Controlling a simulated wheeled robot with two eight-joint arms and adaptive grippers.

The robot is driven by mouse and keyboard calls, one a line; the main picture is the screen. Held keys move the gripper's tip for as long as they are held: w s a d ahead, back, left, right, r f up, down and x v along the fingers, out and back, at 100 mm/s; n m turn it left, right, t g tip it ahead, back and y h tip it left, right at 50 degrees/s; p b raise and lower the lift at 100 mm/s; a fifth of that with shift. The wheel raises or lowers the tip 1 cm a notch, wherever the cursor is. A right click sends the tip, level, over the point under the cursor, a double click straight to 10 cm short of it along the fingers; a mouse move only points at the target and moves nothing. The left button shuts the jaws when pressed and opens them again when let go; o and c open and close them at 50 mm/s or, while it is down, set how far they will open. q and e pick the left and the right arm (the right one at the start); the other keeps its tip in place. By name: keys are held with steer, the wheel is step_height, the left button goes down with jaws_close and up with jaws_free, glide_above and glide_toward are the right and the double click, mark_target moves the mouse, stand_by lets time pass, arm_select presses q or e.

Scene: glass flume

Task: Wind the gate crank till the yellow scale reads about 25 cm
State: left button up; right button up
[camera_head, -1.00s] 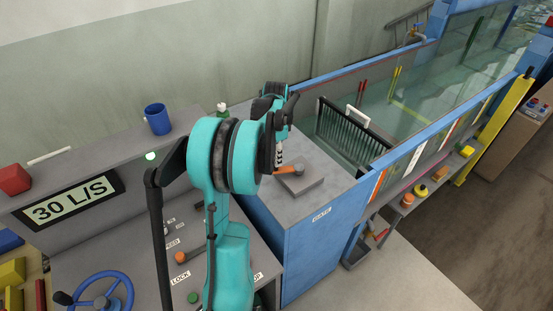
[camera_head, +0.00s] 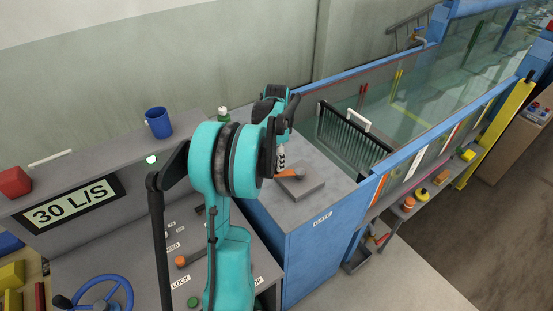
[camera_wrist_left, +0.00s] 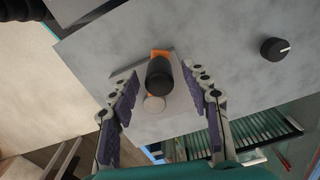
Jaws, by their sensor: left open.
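The gate crank (camera_head: 290,173) has an orange arm on a grey plate, on top of the blue cabinet with the GATE label (camera_head: 322,217). In the left wrist view its black knob (camera_wrist_left: 159,76) stands up from the orange arm. My left gripper (camera_head: 281,157) is open at the crank, with one finger on each side of the knob in the wrist view. I cannot tell whether either finger touches it. A long yellow bar (camera_head: 495,130) leans along the flume's right side; I cannot read any scale marks. The black gate rack (camera_head: 350,132) has a white handle. My right gripper is not in view.
The glass flume (camera_head: 430,90) runs back behind the cabinet. A console with a blue handwheel (camera_head: 103,303), a 30 L/S display (camera_head: 72,203) and a blue mug (camera_head: 158,122) is at left. A black knob (camera_wrist_left: 275,48) sits on the same top in the wrist view.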

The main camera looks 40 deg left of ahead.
arm_select(q)
step_height(320, 180, up, 12)
stand_by(0.4)
steer(key=shift+f, duration=0.1)
stand_by(0.3)
steer(key=s+d+f+n+t+b, duration=0.1)
steer(key=s+d+f+t+b, duration=0.1)
steer(key=d+f+b, duration=0.45)
steer(key=s+d+f+n+t+y+b, duration=0.1)
steer(key=s+d+f+b, duration=0.15)
steer(key=d, duration=0.75)
steer(key=s+d+f+n+t+b, duration=0.1)
steer(key=s+d+f+t+b, duration=0.15)
steer(key=d+f+b, duration=0.4)
steer(key=s+d+f+n+t+h+b, duration=0.1)
steer(key=s+d+f+b, duration=0.1)
steer(key=s+d+f, duration=0.4)
steer(key=d+f, duration=0.2)
steer(key=d, duration=0.1)
steer(key=shift+s+d+f+n+t, duration=0.15)
steer(key=shift+s+f+n+t, duration=0.1)
steer(key=shift+n+t, duration=0.1)
stand_by(3.0)
